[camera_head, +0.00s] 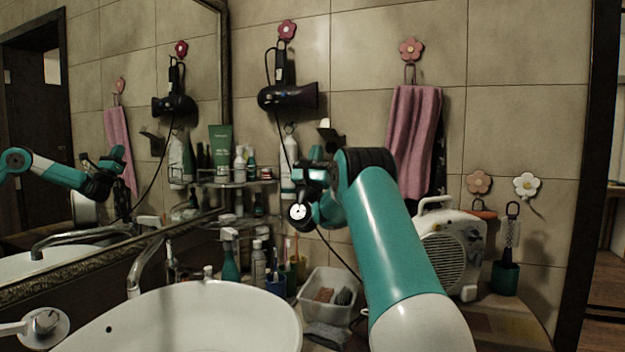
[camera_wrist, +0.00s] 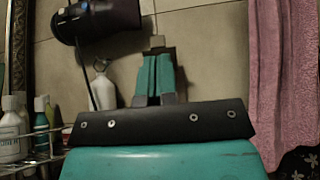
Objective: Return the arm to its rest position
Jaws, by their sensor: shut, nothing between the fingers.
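My gripper (camera_wrist: 158,58) shows in the wrist view as two teal fingers pressed together, pointing up toward the tiled wall. It is shut and nothing is held between the fingers. In the head view my teal and white arm (camera_head: 392,240) rises from the lower right and bends at a dark elbow. Its far end is folded in front of the wall, above the counter and left of the pink towel (camera_head: 412,140). The fingers are hard to make out there, being small and dark. The pink towel also shows at the right of the wrist view (camera_wrist: 283,75).
A dark hair dryer (camera_head: 288,95) hangs on the wall near my gripper. A wire shelf (camera_head: 237,183) with bottles stands left of the arm. Below are a white basin (camera_head: 200,310) and a clear bin (camera_head: 328,290). A white heater (camera_head: 455,250) stands right of the arm. A mirror (camera_head: 110,130) covers the left.

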